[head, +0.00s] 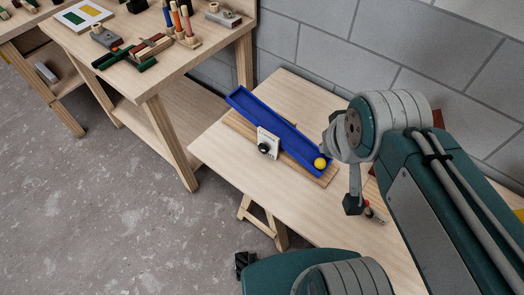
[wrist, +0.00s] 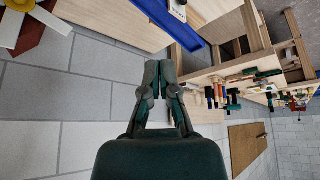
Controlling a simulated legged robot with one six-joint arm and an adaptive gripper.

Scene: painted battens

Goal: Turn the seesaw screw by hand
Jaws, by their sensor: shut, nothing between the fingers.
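The seesaw is a long blue trough (head: 262,115) on a wooden base (head: 240,127) on the near table. It slopes down to the right, and a yellow ball (head: 320,163) sits at its lower right end. A white plate (head: 269,137) at its middle carries a black knob (head: 264,148), which looks like the screw. In the wrist view the blue trough (wrist: 166,20) and part of the white plate (wrist: 178,9) show at the top edge; the knob is not clear there. My gripper (wrist: 159,66) is shut and empty, apart from the seesaw, with the grey wall behind it.
A workbench (head: 190,55) at the back left holds pegs, blocks and a green tray (head: 120,62). A small red and white item (head: 375,212) lies beside my arm. The table's left front part (head: 220,155) is clear. A block wall (head: 330,45) stands behind.

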